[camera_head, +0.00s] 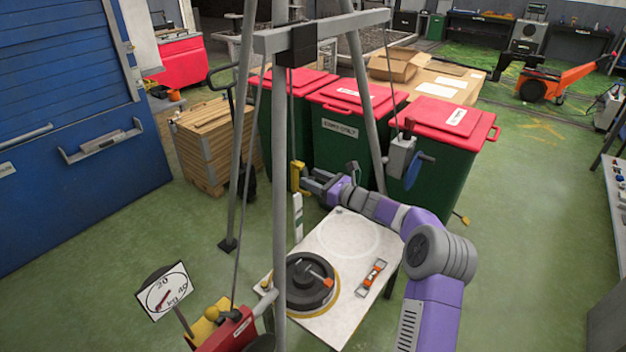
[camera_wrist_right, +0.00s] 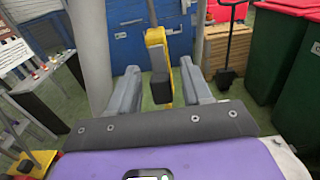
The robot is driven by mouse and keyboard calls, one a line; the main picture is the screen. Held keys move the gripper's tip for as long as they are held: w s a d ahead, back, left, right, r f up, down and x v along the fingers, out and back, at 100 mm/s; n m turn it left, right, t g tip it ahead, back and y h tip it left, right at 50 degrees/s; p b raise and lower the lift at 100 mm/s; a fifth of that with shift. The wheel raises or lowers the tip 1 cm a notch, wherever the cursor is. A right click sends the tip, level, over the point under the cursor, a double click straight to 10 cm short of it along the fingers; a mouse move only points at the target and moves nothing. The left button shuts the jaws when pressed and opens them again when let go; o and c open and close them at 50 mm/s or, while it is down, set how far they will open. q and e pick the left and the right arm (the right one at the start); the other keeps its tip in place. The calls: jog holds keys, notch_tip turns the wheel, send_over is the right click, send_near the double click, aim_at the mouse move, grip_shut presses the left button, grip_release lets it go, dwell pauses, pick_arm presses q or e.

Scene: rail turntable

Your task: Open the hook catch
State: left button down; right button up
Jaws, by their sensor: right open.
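A yellow hook (camera_head: 296,176) hangs on a line inside a grey tripod frame. In the right wrist view the yellow hook (camera_wrist_right: 154,38) stands straight ahead, with a black block (camera_wrist_right: 160,87) on its near side. I cannot make out which part is the catch, or whether it is open. My right gripper (camera_head: 309,181) is at the hook, coming from the right. In the right wrist view its open fingers (camera_wrist_right: 160,72) stand on either side of the black block, with gaps visible. My left gripper is not in view.
Below is a white table (camera_head: 328,241) with a black round weight (camera_head: 301,284) and an orange level (camera_head: 373,274). A grey tripod leg (camera_head: 279,220) stands close left of the gripper. A dial sign (camera_head: 164,290) is at lower left. Red-lidded green bins (camera_head: 338,140) stand behind.

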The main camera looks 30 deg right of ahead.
jog(key=shift+w+a, duration=0.15)
jog(key=shift+w, duration=0.05)
jog(key=shift+c, duration=0.2)
grip_shut()
